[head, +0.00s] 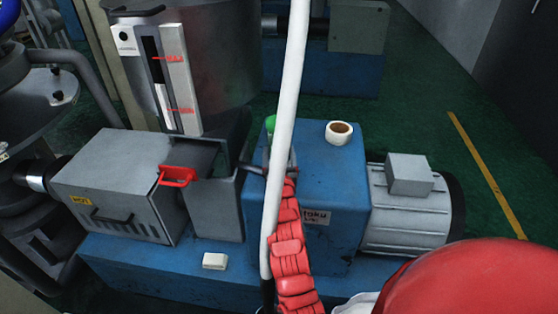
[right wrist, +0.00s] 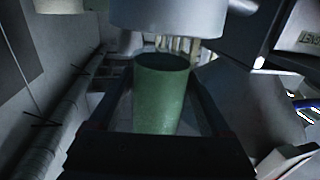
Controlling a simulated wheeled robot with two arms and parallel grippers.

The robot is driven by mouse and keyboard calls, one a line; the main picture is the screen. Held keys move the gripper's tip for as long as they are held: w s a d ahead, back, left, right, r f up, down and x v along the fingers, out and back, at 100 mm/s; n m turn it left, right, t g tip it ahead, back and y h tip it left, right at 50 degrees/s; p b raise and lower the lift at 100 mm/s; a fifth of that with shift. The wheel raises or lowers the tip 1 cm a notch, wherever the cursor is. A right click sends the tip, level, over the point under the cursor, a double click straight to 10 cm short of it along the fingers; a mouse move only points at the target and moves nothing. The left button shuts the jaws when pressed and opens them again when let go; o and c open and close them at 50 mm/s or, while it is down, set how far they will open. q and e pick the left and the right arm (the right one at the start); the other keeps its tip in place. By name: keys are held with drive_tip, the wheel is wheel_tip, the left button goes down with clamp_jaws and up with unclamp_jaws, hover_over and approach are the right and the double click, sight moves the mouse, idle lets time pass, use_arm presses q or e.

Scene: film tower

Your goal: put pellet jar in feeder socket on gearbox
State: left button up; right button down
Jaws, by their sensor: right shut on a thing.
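The green pellet jar (right wrist: 162,98) stands between the dark fingers of my right gripper (right wrist: 158,118) in the right wrist view, and the fingers are shut on it. Its far end is close below a grey cylinder (right wrist: 168,18); I cannot tell whether they touch. In the head view, a small green part of the jar (head: 270,123) shows beside the white pole, at the left side of the blue gearbox (head: 335,185). The pole and a red segmented sleeve hide most of that gripper there. My left gripper is not in view.
A cream ring with a brown inside (head: 339,132) sits on the gearbox top. A grey motor (head: 410,212) is to its right. A grey heater box (head: 120,185) marked HOT and a tall metal hopper (head: 215,60) stand left. A small white block (head: 215,261) lies on the blue base.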

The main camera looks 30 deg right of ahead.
drive_tip(key=shift+w+d+f, duration=0.1)
drive_tip(key=shift+w+d, duration=0.1)
wheel_tip(320, 180, down, 3)
drive_tip(key=shift+f+p, duration=0.15)
drive_tip(key=shift+p, duration=0.3)
drive_tip(key=shift+a+f+b, duration=0.1)
drive_tip(key=shift+f+b, duration=0.5)
drive_tip(key=shift+b, duration=0.25)
unclamp_jaws()
